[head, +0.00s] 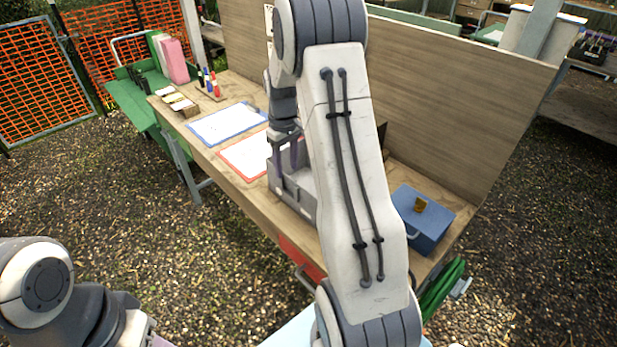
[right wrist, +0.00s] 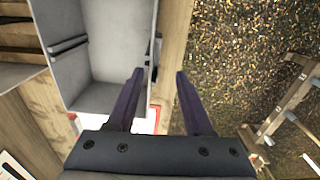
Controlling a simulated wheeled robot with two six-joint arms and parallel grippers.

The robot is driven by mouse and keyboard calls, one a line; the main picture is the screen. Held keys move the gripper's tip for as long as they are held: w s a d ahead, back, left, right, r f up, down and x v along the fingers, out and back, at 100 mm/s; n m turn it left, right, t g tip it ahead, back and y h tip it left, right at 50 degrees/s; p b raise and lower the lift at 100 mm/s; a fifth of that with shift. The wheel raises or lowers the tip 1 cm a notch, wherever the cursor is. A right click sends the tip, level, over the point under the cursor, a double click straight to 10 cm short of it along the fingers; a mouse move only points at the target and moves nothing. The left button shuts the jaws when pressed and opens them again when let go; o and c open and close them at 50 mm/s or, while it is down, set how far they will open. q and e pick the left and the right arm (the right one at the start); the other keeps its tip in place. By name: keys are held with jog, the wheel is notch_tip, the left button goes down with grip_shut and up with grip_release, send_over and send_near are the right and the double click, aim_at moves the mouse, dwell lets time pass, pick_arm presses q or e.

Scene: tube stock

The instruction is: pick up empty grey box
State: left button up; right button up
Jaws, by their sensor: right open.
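The grey box (head: 294,196) stands on the wooden table in the head view, partly hidden by my right arm. In the right wrist view the grey box (right wrist: 118,32) shows from above, and the part of its inside that I see looks empty. My right gripper (right wrist: 159,72) is open, with its two purple fingers on either side of the box's right wall as seen there. I cannot tell how far down they reach. In the head view the right gripper (head: 290,147) is at the box's far end. Of my left arm only upper links show.
A blue box (head: 424,220) stands on the table at the right. A red-edged sheet (head: 243,157) and a blue-edged sheet (head: 226,123) lie left of the grey box. Bottles (head: 209,83) stand farther back. A wooden panel (head: 455,95) closes the table's rear.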

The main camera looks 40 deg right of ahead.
jog(key=f, duration=0.1)
jog(key=d+f, duration=0.1)
jog(key=f, duration=0.1)
jog(key=f+p, duration=0.1)
jog(key=f, duration=0.1)
jog(key=shift+d+f, duration=0.15)
jog(key=shift+d, duration=0.15)
jog(key=shift+f+p, duration=0.45)
jog(key=shift+f, duration=0.15)
notch_tip(320, 180, down, 4)
jog(key=shift+w+d+r+p, duration=0.15)
jog(key=shift+r+p, duration=0.1)
jog(key=shift+p, duration=0.5)
jog(key=shift+f, duration=0.45)
grip_shut()
